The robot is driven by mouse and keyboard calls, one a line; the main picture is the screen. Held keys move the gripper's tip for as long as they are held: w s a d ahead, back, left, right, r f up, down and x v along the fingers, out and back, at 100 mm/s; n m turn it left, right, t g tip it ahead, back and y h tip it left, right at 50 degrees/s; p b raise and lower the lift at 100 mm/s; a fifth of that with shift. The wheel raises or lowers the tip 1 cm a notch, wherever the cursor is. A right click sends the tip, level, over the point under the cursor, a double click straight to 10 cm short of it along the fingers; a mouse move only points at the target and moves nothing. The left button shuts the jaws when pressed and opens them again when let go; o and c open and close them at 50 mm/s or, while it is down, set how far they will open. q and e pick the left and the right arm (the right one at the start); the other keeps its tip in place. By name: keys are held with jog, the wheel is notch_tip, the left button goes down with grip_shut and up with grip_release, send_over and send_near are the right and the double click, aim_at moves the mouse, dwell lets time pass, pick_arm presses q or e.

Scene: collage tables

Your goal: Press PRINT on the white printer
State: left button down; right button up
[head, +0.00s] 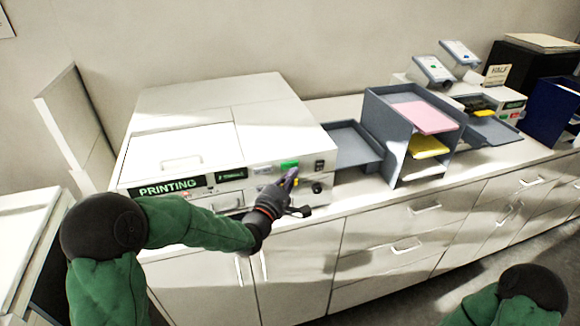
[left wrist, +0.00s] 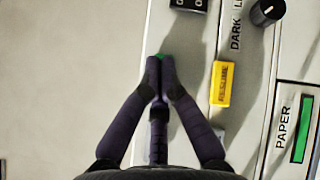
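The white printer (head: 180,110) stands on the counter at the left, with a black panel reading PRINTING (head: 166,187) on its front. A green button (head: 289,164) shows on the right of its front face; in the left wrist view only a sliver of green (left wrist: 160,56) shows past my fingertips. A yellow button, apparently labelled RESUME (left wrist: 222,83), lies beside it. My left gripper (head: 291,176) is at the printer's front by the green button, its fingertips together and empty (left wrist: 160,68). I cannot tell whether they touch the button. My right gripper is out of view.
A black knob (left wrist: 267,11) and a rocker switch (head: 319,165) sit near the buttons. A grey output tray (head: 352,146) and a paper sorter (head: 397,112) stand right of the printer. Cabinets with handles (head: 385,262) run below the counter.

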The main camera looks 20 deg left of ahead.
pick_arm(q)
jog(key=s+d, duration=0.1)
jog(key=s, duration=0.1)
jog(key=s+d+b, duration=0.1)
jog(key=s, duration=0.1)
jog(key=shift+d, duration=0.4)
dwell(0.4)
jog(key=s+d+f+m+g+b, duration=0.1)
jog(key=s+f+m+g, duration=0.15)
jog(key=f, duration=0.75)
jog(key=s+d+f+m+g, duration=0.15)
jog(key=f+m+g, duration=0.25)
jog(key=f, duration=0.7)
jog(key=s+f+m+g+b, duration=0.1)
jog(key=s+f+m+g, duration=0.2)
jog(key=f, duration=0.7)
jog(key=s+d+f+m+g, duration=0.2)
jog(key=s+f+m+g, duration=0.2)
jog(key=s+f, duration=0.5)
jog(key=s+d+f+m+g+b, duration=0.1)
jog(key=s+d+f+m+g, duration=0.1)
jog(key=s+f+m+g, duration=0.3)
jog(key=s+f, duration=0.4)
jog(key=s, duration=0.4)
jog(key=shift+s+d+m, duration=0.15)
jog(key=shift+d+m, duration=0.05)
jog(key=shift+m, duration=0.15)
